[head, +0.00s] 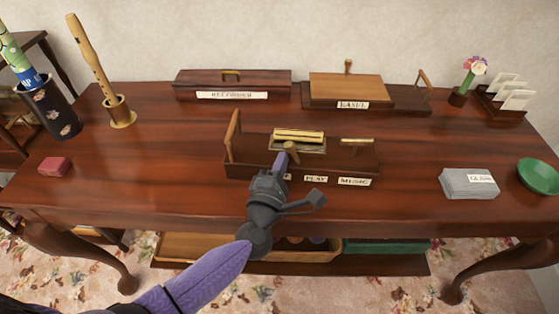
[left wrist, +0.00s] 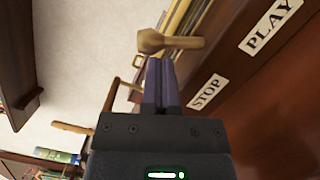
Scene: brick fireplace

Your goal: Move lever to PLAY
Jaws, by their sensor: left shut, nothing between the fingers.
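A dark wooden box (head: 362,166) stands in the middle of the table in the head view, with small labels along its front. The PLAY label (head: 316,179) and the MUSIC label (head: 354,181) are readable there. The wrist view shows the STOP label (left wrist: 207,92) and PLAY (left wrist: 272,24). A light wooden lever with a rounded knob (left wrist: 150,41) sticks out from the box, nearer STOP than PLAY. My left gripper (head: 281,160) is shut and empty, its fingertips (left wrist: 160,62) right by the lever; I cannot tell if they touch. My right gripper is not in view.
A RECORDER case (head: 232,78) and an EASEL box (head: 345,88) stand at the back. A recorder on a stand (head: 120,112) is at left.

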